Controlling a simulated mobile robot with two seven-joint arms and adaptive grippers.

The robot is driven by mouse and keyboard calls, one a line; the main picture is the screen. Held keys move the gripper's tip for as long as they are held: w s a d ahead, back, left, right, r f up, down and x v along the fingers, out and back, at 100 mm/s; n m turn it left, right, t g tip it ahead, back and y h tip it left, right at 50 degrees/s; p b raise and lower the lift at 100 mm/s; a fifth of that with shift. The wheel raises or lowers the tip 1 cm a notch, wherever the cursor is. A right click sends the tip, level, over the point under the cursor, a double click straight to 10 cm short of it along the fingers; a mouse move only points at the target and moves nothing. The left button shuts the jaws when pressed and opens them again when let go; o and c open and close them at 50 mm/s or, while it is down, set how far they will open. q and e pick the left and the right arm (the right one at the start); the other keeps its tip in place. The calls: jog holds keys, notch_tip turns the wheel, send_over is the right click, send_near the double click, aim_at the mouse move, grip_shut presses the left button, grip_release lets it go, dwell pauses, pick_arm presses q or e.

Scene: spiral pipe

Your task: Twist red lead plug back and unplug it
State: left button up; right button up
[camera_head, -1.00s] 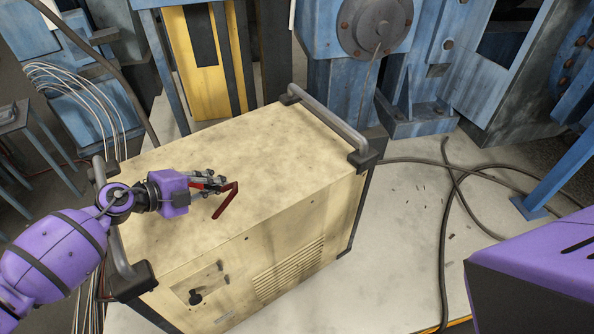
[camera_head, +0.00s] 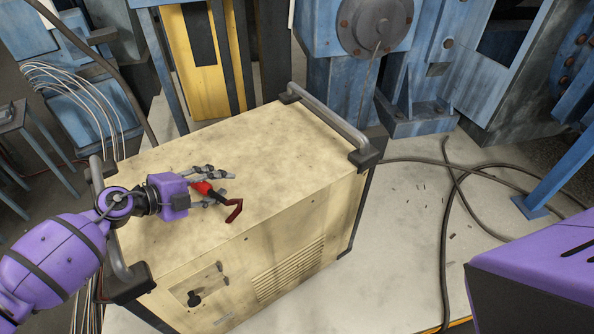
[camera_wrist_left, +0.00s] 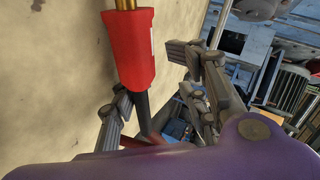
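The red lead plug (camera_head: 203,188) is at my left gripper (camera_head: 226,186), over the top of the beige machine (camera_head: 270,145). The gripper's fingers are spread open around the plug. In the left wrist view the plug (camera_wrist_left: 130,50) shows a red sleeve, a brass tip and a black tail, with gaps to the fingers beside it. A dark red bent lead piece (camera_head: 236,210) hangs or lies beyond the fingertips. I cannot tell whether the plug rests on the machine top. My right gripper is not in view.
The machine's front panel has dark sockets (camera_head: 195,298) and a vent grille (camera_head: 290,270). A grey handle bar (camera_head: 330,118) runs along its far end. Black cables (camera_head: 445,230) lie on the floor to the right. Most of the machine top is clear.

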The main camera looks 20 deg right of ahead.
pick_arm(q)
jog(key=shift+a, duration=0.1)
jog(key=v, duration=0.8)
jog(key=shift+r, duration=0.1)
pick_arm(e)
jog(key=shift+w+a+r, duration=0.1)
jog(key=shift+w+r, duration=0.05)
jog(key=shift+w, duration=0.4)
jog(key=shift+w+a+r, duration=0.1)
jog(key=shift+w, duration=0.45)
